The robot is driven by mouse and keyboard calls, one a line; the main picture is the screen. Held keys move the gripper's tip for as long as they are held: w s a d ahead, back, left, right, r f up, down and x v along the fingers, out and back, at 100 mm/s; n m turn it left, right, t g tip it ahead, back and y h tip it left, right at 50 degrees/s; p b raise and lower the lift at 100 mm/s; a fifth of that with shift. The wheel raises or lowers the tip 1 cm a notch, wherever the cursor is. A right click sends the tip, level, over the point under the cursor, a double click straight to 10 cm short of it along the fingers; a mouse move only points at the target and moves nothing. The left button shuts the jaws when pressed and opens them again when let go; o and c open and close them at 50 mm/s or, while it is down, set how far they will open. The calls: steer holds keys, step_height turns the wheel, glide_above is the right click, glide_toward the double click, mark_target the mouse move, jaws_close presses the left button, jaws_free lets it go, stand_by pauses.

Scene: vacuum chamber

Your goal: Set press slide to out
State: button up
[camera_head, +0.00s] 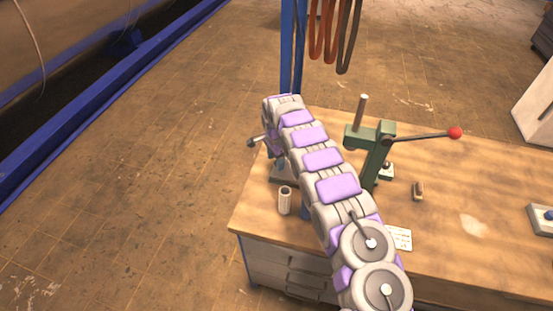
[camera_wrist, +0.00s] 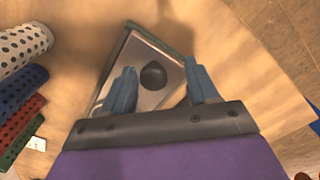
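A green press (camera_head: 377,152) with a lever ending in a red ball (camera_head: 455,132) stands on the wooden bench, right of my arm. At its base sits a small pale part with a dark top (camera_head: 387,169). My gripper (camera_wrist: 161,88) is open in the wrist view, its two blue fingers apart. Between and beyond them is a dark round knob (camera_wrist: 153,75) on a shiny metal plate (camera_wrist: 133,50) with a dark green edge. I cannot tell whether the fingers touch it. In the head view my arm covers much of that end of the bench.
A white perforated cylinder (camera_wrist: 22,47) and blue, red and green perforated pieces (camera_wrist: 20,90) stand left in the wrist view. Hoses (camera_head: 335,35) hang behind the bench.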

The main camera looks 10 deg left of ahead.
steer(key=shift+d, duration=0.15)
steer(key=shift+d+r, duration=0.1)
steer(key=shift+r, duration=0.15)
step_height(320, 180, up, 17)
steer(key=p, duration=0.3)
steer(key=shift+a+f, duration=0.15)
steer(key=shift+a, duration=0.15)
steer(key=shift+w, duration=0.1)
